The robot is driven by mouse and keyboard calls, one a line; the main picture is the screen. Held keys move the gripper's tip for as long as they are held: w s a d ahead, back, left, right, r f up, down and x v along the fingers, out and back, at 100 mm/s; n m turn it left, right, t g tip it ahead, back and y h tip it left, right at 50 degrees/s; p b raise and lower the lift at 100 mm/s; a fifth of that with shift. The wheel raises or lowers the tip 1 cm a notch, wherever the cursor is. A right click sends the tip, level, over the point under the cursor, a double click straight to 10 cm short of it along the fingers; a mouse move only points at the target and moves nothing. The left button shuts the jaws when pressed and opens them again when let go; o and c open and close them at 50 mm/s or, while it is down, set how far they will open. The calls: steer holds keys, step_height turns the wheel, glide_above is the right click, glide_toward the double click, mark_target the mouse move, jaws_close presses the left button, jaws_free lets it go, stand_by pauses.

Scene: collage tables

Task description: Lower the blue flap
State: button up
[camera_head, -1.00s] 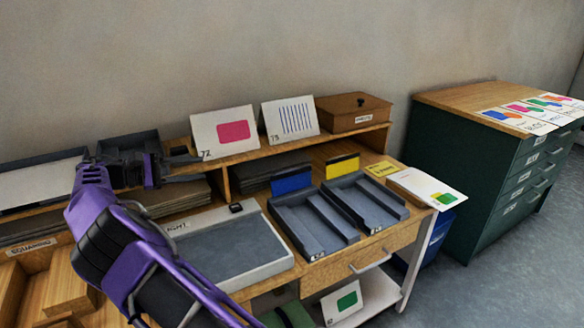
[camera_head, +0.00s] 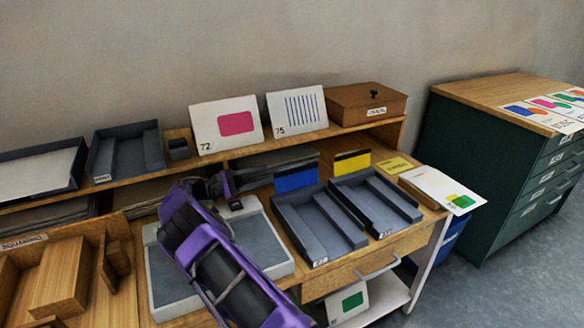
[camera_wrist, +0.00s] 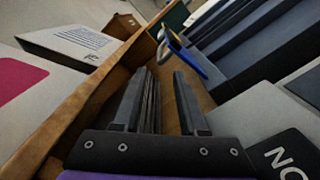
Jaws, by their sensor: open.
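The blue flap (camera_head: 296,178) stands up at the back of the left grey tray (camera_head: 318,228), with a dark strip along its top. It also shows nearly edge-on in the wrist view (camera_wrist: 189,60), ahead of and slightly right of my fingers. My gripper (camera_head: 230,183) is open, in front of the shelf opening and left of the blue flap, apart from it. In the wrist view the two dark fingers (camera_wrist: 163,95) are spread, with nothing held.
A yellow flap (camera_head: 352,162) stands behind the right grey tray (camera_head: 375,203). The shelf's upper board (camera_head: 290,141) carries cards and a wooden box (camera_head: 367,104). A light box (camera_head: 262,246) lies below my arm.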

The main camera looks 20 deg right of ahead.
mark_target(294, 176)
steer(key=d, duration=1.1)
steer(key=shift+w, duration=0.15)
steer(key=shift+a, duration=0.1)
steer(key=c, duration=0.6)
steer(key=shift+r, duration=0.1)
jaws_close()
